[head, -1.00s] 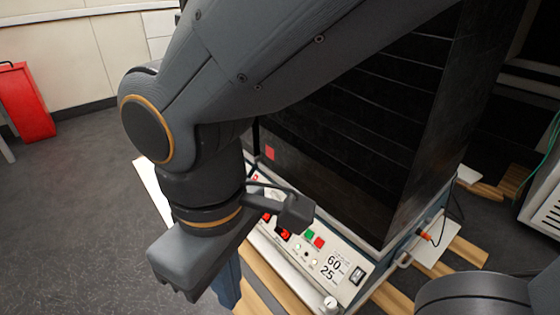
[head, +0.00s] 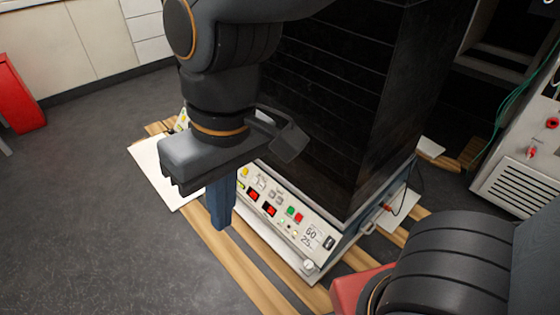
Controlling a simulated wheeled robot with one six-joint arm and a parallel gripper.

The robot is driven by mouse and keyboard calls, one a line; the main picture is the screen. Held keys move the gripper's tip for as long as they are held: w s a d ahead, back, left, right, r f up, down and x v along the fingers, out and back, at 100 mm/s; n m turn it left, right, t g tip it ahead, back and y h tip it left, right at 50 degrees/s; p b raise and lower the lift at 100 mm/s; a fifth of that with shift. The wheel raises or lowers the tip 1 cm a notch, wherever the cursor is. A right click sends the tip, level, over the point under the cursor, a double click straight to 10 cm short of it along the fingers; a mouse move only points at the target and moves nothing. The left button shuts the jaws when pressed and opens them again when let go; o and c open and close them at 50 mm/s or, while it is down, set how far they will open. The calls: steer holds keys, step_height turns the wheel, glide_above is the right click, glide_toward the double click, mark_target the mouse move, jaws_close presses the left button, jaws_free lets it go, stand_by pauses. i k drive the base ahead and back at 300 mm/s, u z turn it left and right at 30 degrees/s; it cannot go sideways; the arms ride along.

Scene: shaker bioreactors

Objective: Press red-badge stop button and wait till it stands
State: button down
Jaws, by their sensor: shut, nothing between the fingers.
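The shaker bioreactor is a tall dark cabinet (head: 350,110) on a base with a pale sloping control panel (head: 283,222). A small red button (head: 299,218) sits on the panel beside a green button (head: 290,211). Two red-lit displays (head: 269,209) are further left on the panel. No red badge shows on the cabinet now; my arm covers part of its front. My gripper (head: 221,224) points down with its blue fingers together and empty. It is left of the buttons, in front of the panel's left end, and appears apart from the panel.
Wooden slats (head: 215,242) and a white board (head: 160,172) lie around the shaker's foot. Another machine (head: 520,160) with a vent and a green cable stands at the right. A red object (head: 18,95) stands far left. Grey floor is open at left.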

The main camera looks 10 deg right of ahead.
mark_target(299, 217)
steer(key=z, duration=2.15)
steer(key=k, duration=1.45)
steer(key=u, duration=1.9)
